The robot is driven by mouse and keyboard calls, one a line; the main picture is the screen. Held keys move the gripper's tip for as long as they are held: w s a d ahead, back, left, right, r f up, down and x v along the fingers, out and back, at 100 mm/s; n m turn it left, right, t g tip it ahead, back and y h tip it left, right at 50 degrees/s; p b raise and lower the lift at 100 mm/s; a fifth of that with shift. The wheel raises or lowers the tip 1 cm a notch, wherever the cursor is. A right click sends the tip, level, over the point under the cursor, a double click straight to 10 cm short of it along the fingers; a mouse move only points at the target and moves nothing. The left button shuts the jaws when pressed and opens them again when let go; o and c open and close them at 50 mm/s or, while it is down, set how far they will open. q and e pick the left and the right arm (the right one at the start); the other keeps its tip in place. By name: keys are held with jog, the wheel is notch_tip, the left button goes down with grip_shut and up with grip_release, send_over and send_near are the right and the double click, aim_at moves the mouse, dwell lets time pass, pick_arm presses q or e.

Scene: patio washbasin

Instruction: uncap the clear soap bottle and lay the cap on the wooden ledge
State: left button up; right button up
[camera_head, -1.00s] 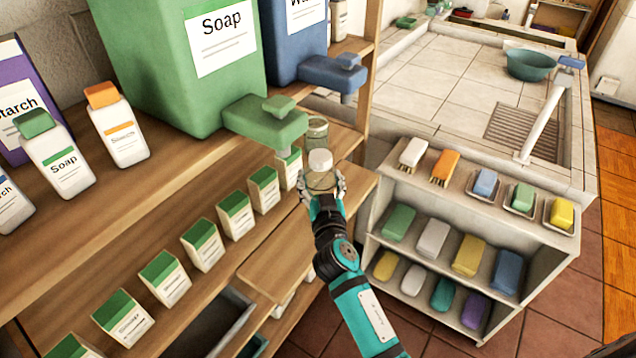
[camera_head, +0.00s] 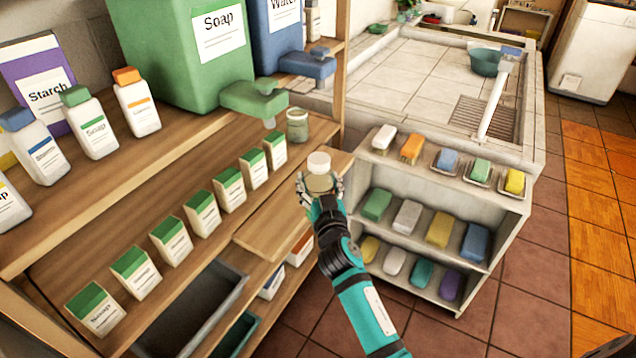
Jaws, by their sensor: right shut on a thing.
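The clear soap bottle (camera_head: 321,182) has a white cap (camera_head: 318,161) on top and stands roughly upright in my right gripper (camera_head: 320,187). The right gripper is shut around the bottle's body; its fingers hide the lower part. It holds the bottle in front of the shelf, near the right end of a wooden ledge (camera_head: 270,238) that juts out below the row of cartons. I cannot tell how far apart bottle and ledge are. My left gripper is not in view.
A greenish glass jar (camera_head: 297,128) stands under the green Soap dispenser's tap (camera_head: 255,99). Several green-topped cartons (camera_head: 229,189) line the shelf. A white rack (camera_head: 433,187) with soaps and brushes stands to the right. Capped bottles (camera_head: 92,125) stand at the upper left.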

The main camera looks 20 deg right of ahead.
jog(key=o, duration=0.8)
jog(key=shift+c, duration=0.2)
jog(key=shift+w, duration=0.1)
jog(key=c, duration=1.2)
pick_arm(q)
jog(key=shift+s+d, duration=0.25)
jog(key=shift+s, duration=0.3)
pick_arm(e)
jog(key=shift+s+a+f, duration=0.1)
jog(key=shift+s+f, duration=0.1)
jog(key=shift+s, duration=0.25)
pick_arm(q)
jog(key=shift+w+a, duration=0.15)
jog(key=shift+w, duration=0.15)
pick_arm(e)
jog(key=s+a+r+n+y, duration=0.1)
jog(key=s, duration=1.1)
jog(key=s+a+r+y, duration=0.1)
jog(key=s+r, duration=0.1)
jog(key=s, duration=1.1)
jog(key=shift+a+n+y, duration=0.2)
jog(key=shift+n+y, duration=0.2)
